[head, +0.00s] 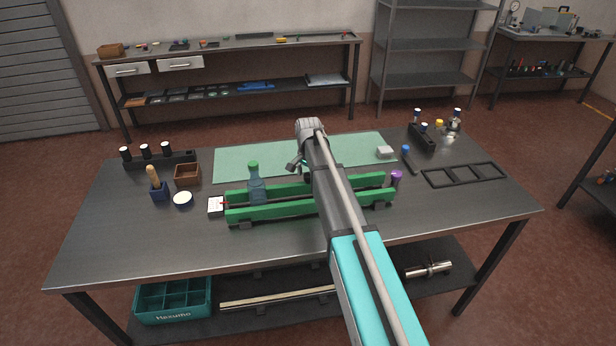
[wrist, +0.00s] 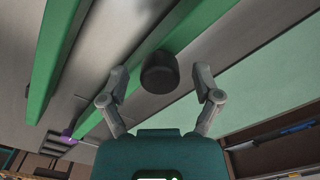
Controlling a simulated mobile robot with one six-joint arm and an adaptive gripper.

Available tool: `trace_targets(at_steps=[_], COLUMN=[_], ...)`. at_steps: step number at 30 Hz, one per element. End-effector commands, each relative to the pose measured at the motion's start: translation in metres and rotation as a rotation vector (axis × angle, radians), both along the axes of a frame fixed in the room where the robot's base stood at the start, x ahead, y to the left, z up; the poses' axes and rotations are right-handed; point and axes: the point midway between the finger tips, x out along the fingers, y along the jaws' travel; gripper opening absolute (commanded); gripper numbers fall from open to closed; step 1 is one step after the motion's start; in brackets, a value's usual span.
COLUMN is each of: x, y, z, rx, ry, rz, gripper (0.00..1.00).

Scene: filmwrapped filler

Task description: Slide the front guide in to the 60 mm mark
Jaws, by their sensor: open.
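The front guide (head: 285,211) is a long green rail on the bench, nearest me in the head view. The back guide (head: 290,189) runs roughly parallel behind it, with a gap between. A blue-green bottle (head: 257,188) with a green cap stands upright in this gap. A white scale card (head: 215,206) with a red pointer lies at the left end; its marks are too small to read. In the wrist view, my gripper (wrist: 160,70) is open, its fingers either side of a dark round knob (wrist: 159,74), with no visible contact. My arm hides the rails' middle in the head view.
A purple-topped item (head: 397,177) stands by the rails' right end. A green mat (head: 235,163) lies behind the rails. A white round jar (head: 183,199) and wooden box (head: 187,174) stand left. A black frame tray (head: 463,174) lies right. The bench's front strip is clear.

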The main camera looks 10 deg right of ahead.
Motion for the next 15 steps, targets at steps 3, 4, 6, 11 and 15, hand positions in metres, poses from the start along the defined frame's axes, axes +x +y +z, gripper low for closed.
trace_targets(at_steps=[3, 4, 6, 11, 15], x=[0.0001, 0.0000, 0.0001, 0.0001, 0.0001], y=[0.0002, 0.0003, 0.0004, 0.0005, 0.0006], z=[0.0001, 0.0000, 0.0000, 0.0000, 0.0000], rx=[0.000, 0.000, 0.000, 0.000, 0.000], ry=[0.000, 0.000, 0.000, 0.000, 0.000], rz=[0.000, 0.000, 0.000, 0.001, 0.001], gripper=[0.69, 0.63, 0.50, 0.20, 0.00])
